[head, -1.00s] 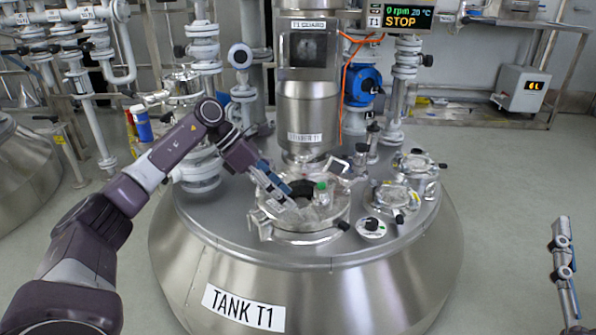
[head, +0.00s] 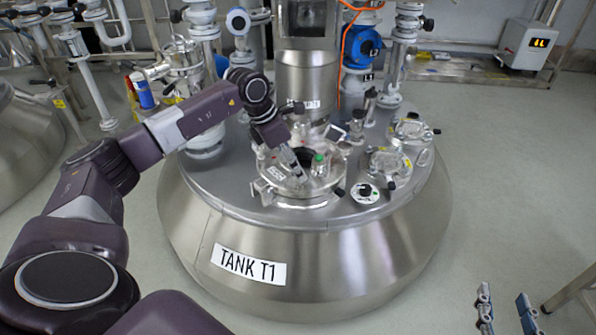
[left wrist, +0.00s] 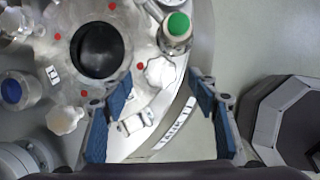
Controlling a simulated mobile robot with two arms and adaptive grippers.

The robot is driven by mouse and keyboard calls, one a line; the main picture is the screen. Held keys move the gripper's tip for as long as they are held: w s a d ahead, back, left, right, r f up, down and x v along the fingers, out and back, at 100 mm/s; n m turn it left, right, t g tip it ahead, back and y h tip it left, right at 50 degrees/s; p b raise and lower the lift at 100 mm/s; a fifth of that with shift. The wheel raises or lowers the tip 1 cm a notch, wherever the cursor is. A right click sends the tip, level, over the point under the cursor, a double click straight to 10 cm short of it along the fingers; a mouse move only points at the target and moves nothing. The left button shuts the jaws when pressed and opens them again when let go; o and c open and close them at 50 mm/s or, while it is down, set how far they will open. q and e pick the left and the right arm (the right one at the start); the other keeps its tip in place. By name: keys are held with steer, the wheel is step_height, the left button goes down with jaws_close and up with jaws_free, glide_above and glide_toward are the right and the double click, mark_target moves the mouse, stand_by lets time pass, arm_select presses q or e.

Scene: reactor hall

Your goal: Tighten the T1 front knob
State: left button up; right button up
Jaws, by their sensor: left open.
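The T1 hatch (head: 290,187) is a round metal lid with a dark opening on the tank top. In the left wrist view the hatch (left wrist: 112,22) carries two pale lobed knobs. One knob (left wrist: 158,72) lies in line with the gap between my left fingers, just beyond the tips; it looks like the front one. The other knob (left wrist: 65,118) is outside the left finger. My left gripper (left wrist: 160,88) is open and empty, pointing down over the lid. In the head view my left gripper (head: 294,172) partly covers the hatch. My right gripper (head: 504,293) is open and empty over the floor.
A green-capped fitting (left wrist: 177,28) stands on the lid near the knob. A round white dial plate (head: 365,193) and smaller ports (head: 388,162) are to the right. The agitator column (head: 308,75) rises behind the hatch.

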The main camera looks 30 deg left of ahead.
arm_select(q)
steer(key=shift+x, duration=1.4)
arm_select(e)
steer(key=shift+w+a+r+t, duration=0.15)
steer(key=shift+r+t, duration=0.2)
steer(key=shift+r, duration=0.3)
steer(key=shift+w+a+r+t, duration=0.1)
steer(key=shift+r+t, duration=0.2)
steer(key=shift+r, duration=0.4)
steer(key=shift+w+a+r+t, duration=0.15)
steer(key=shift+r+t, duration=0.2)
steer(key=shift+r, duration=0.3)
arm_select(q)
steer(key=shift+c, duration=0.6)
steer(key=c, duration=1)
steer(key=shift+c, duration=0.2)
